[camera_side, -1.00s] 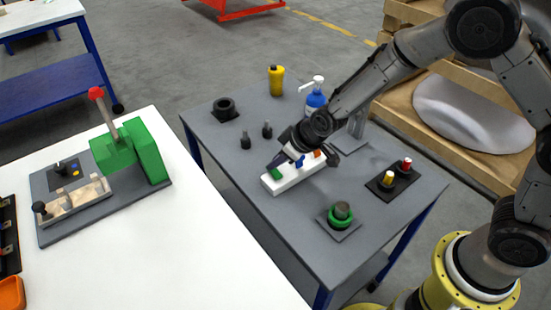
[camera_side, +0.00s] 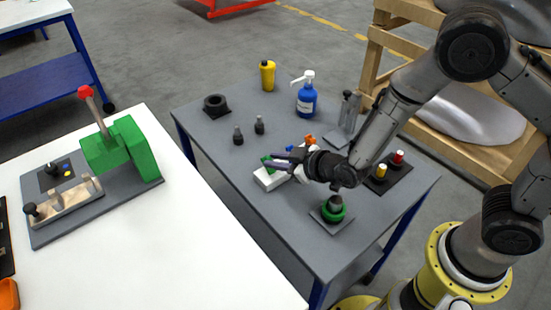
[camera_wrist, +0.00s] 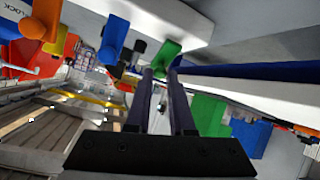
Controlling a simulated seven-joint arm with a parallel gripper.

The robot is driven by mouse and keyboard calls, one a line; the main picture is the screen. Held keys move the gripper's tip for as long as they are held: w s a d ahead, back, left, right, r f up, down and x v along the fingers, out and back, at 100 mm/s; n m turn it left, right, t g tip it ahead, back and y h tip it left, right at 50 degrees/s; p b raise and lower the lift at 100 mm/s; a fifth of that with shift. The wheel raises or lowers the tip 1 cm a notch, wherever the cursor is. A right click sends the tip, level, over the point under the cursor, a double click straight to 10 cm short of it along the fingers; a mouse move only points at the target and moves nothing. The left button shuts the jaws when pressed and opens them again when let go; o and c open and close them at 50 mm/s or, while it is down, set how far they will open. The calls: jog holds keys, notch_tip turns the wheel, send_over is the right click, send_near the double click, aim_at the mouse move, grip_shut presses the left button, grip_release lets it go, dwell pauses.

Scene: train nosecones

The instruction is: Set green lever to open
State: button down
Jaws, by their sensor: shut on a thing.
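The green lever (camera_side: 268,161) is at the left end of the white lever block (camera_side: 266,182) on the grey table. My gripper (camera_side: 276,160) reaches it from the right, with the arm low over the table. In the wrist view, the green lever (camera_wrist: 170,50) stands between the tips of my two dark fingers (camera_wrist: 161,72), which are shut on it. A blue lever (camera_wrist: 114,38) and an orange lever (camera_wrist: 35,27) are beside it on the block. My gripper hides part of the block in the side view.
A green-ringed knob (camera_side: 334,207) is just below my wrist. Red and yellow buttons (camera_side: 389,168) are to the right. A blue pump bottle (camera_side: 307,98), yellow container (camera_side: 268,73) and black ring (camera_side: 216,104) stand behind. The white table (camera_side: 160,240) is at left.

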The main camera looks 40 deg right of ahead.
dwell(0.3)
jog(key=c, duration=0.8)
grip_release()
jog(key=v, duration=1.3)
jog(key=shift+s+r, duration=0.25)
jog(key=shift+s, duration=0.1)
